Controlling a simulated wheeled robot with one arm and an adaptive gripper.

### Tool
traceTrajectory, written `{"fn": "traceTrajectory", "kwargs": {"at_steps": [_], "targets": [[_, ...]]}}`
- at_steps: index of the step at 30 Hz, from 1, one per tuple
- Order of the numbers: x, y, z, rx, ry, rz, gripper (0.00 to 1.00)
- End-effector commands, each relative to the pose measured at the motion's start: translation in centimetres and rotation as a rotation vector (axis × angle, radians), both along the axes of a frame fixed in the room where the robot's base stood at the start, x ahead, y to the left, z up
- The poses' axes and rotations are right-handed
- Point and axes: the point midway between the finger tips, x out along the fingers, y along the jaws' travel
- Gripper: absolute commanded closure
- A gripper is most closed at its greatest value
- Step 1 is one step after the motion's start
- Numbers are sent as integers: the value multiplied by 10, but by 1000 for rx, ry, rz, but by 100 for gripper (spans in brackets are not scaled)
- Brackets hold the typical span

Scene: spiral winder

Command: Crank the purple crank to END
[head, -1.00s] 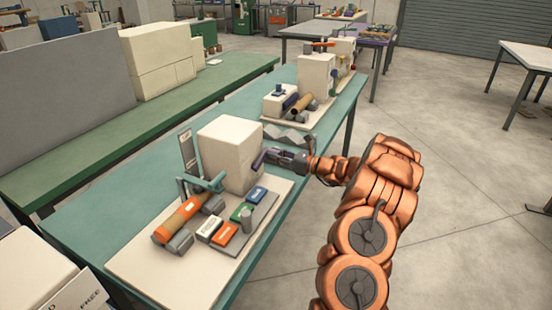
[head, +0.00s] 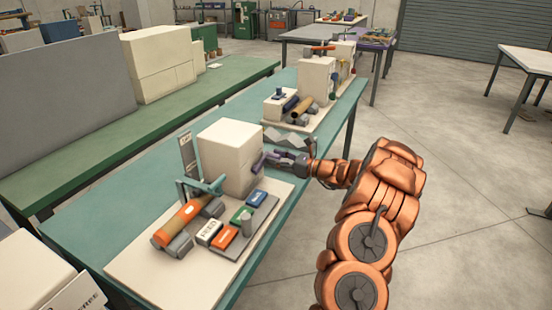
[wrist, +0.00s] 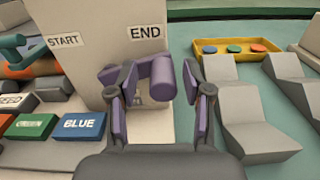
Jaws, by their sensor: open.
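The purple crank (wrist: 162,80) is on the face of the cream winder box (head: 230,150). In the wrist view its knob is just below the END label (wrist: 145,31), with the START label (wrist: 63,40) to the left. My gripper (wrist: 160,96) is open, with one finger on each side of the knob. Gaps show between the knob and the fingers. In the head view the crank (head: 258,163) is at the box's right side, and my gripper (head: 277,161) reaches toward it from the right. The crank's pivot is mostly hidden.
Blue (wrist: 79,125) and green (wrist: 30,126) labelled blocks lie left of my gripper. Grey wedge-shaped pieces (wrist: 250,118) stand close on the right. A yellow tray (wrist: 236,57) with coloured discs lies behind them. An orange roller (head: 182,222) is on the board's left.

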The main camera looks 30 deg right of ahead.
Motion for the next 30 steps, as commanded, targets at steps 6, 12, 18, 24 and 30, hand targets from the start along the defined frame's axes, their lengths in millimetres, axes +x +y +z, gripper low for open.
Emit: {"fn": "traceTrajectory", "kwargs": {"at_steps": [6,12,18,24,30], "targets": [[-22,-15,0,0,-1,-6,50],[-56,-35,1,0,-2,-6,50],[-84,-52,1,1,-2,-3,50],[-99,-60,0,0,0,-1,50],[-102,-61,0,0,0,-1,50]]}}
